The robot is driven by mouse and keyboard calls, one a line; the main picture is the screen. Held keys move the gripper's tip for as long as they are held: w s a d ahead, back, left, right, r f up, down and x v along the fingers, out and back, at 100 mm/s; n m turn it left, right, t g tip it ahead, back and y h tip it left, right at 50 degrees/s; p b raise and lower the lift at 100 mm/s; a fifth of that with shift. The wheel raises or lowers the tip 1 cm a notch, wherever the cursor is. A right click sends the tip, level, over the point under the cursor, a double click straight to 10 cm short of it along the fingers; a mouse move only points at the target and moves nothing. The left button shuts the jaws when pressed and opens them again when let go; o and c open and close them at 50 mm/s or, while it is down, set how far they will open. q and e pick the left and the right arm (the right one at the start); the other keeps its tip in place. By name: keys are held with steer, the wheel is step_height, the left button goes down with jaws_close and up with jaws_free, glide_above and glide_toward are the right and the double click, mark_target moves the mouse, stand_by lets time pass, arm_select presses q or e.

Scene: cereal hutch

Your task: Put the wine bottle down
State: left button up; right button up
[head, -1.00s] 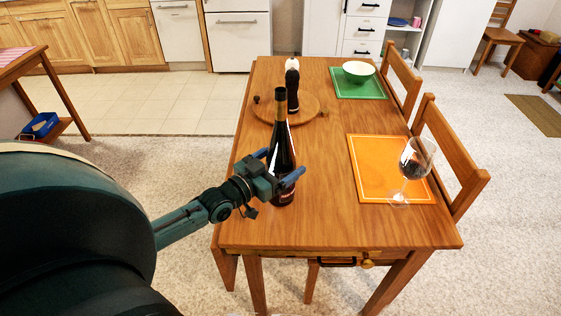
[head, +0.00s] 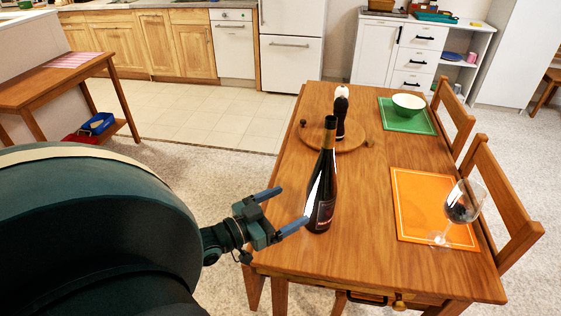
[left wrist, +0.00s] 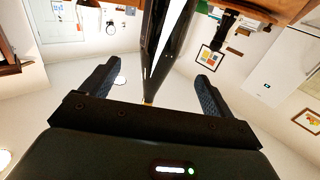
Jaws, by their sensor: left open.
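The dark wine bottle (head: 321,190) stands upright on the wooden table (head: 365,220), near its left edge. My left gripper (head: 287,209) is open and empty, just left of the bottle and apart from it in the head view. In the left wrist view the bottle (left wrist: 166,40) shows ahead, between and beyond the two spread fingers (left wrist: 153,88). My right gripper is not in view.
A wine glass (head: 463,205) stands at the orange placemat's (head: 420,200) right side. A round wooden board (head: 335,141) with a dark pepper mill (head: 341,112) lies behind the bottle. A pale bowl (head: 408,104) sits on a green placemat (head: 407,124). Chairs line the right side.

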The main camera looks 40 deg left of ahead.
arm_select(q)
steer(key=shift+s, duration=0.5)
steer(key=s+d+f+g, duration=0.2)
steer(key=d+f, duration=0.1)
steer(key=d, duration=0.3)
steer(key=s+d+f+g, duration=0.2)
steer(key=s+d+f, duration=0.1)
steer(key=d, duration=0.4)
steer(key=s+d+f+g, duration=0.2)
steer(key=s+d+f, duration=0.1)
steer(key=d, duration=0.4)
steer(key=shift+d+f+m, duration=0.15)
steer(key=shift+f+m, duration=0.15)
steer(key=shift+f, duration=0.2)
steer(key=p, duration=0.1)
steer(key=a+y+p, duration=0.1)
steer(key=p, duration=0.1)
steer(key=shift+s+r+g, duration=0.2)
steer(key=shift+g, duration=0.2)
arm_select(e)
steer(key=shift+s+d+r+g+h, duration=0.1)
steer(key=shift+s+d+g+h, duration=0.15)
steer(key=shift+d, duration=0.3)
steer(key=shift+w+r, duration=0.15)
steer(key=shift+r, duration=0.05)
